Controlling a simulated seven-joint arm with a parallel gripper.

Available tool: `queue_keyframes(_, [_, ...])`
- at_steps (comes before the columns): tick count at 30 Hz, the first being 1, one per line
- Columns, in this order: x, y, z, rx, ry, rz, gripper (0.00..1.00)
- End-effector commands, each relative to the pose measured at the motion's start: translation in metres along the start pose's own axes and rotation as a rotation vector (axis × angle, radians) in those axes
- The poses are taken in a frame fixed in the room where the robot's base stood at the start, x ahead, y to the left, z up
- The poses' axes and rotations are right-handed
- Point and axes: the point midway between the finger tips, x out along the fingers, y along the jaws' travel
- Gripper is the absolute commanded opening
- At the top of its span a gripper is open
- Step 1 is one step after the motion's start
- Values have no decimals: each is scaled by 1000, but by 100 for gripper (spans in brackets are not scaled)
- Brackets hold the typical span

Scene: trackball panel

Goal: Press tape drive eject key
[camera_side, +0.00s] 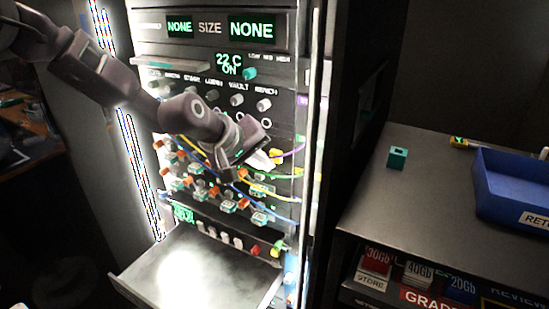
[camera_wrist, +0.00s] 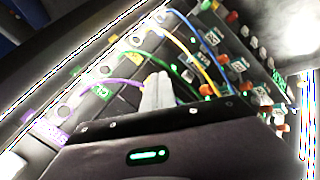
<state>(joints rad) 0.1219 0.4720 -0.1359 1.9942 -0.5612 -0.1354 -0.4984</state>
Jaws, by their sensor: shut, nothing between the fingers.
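My gripper (camera_side: 264,160) is in front of the rack's cable patch panel in the side view, its pale fingers together and empty. In the wrist view the gripper (camera_wrist: 157,92) points at the panel among the cables; I cannot tell whether it touches one. Below the patch panel, a row of small keys (camera_side: 225,239) has pale keys, a red one and a green one, beside a small green display (camera_side: 183,214). No label reading eject is legible, so I cannot tell which key is the tape drive's. The gripper is above this row and apart from it.
A bright drawer (camera_side: 145,275) stands pulled out below the keys. Yellow, blue and purple cables (camera_side: 288,153) loop across the panel. A row of knobs (camera_side: 237,101) is above. At right, a bench (camera_side: 370,205) holds a teal block (camera_side: 397,158) and a blue bin (camera_side: 505,190).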

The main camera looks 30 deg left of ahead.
Motion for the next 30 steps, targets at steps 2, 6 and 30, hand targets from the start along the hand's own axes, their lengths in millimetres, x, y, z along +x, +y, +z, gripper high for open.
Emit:
queue_keyframes(2, [-2, -1, 1, 0, -1, 0, 0])
queue_keyframes(6, [-2, -1, 2, 0, -1, 0, 0])
queue_keyframes(30, [-37, -27, 27, 0, -1, 0, 0])
